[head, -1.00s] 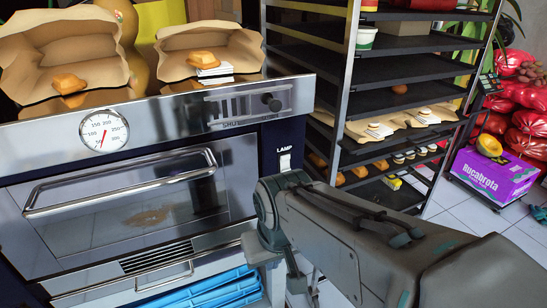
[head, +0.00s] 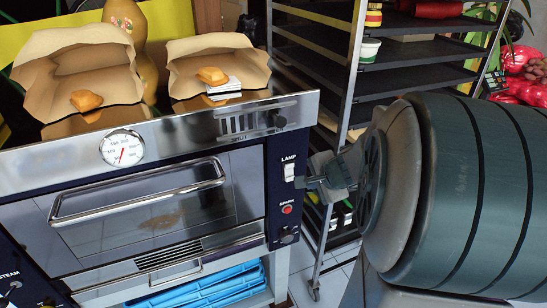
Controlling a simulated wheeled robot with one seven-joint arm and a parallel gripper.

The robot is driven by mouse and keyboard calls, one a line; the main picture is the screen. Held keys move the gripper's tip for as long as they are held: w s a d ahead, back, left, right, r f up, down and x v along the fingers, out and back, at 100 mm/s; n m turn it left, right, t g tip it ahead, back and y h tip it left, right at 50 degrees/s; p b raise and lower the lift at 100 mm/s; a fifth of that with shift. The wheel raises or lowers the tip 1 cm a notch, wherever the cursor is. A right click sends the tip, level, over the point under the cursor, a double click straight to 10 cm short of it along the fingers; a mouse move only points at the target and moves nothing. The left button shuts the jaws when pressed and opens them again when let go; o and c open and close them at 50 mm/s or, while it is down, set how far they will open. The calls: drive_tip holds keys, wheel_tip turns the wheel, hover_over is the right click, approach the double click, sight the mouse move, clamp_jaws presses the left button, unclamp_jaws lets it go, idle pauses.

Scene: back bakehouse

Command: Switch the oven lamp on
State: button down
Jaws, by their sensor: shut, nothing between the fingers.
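The white lamp switch (head: 289,171) sits under the word LAMP on the dark side panel of the oven (head: 150,205). My gripper (head: 301,183) is shut and empty. Its fingertips point left at the lower right edge of the switch, very close to it. I cannot tell whether they touch. The switch's face is mostly uncovered, but its position is too small to read. The oven window (head: 150,215) looks grey, with a brownish patch inside.
Below the switch are a red button (head: 287,210) and a dark knob (head: 288,235). Paper bags (head: 85,65) with buns stand on the oven top. A dark shelf rack (head: 415,80) stands to the right, behind my arm. Blue crates (head: 200,292) sit below the oven.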

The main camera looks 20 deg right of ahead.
sight(290, 172)
drive_tip(key=shift+d+m, duration=0.3)
drive_tip(key=shift+d, duration=0.15)
drive_tip(key=shift+w, duration=0.1)
drive_tip(key=w+r+b+x, duration=0.1)
drive_tip(key=w+x, duration=0.1)
drive_tip(key=x, duration=1.1)
drive_tip(key=shift+r+b, duration=0.3)
drive_tip(key=shift+r, duration=0.05)
drive_tip(key=shift+d, duration=0.1)
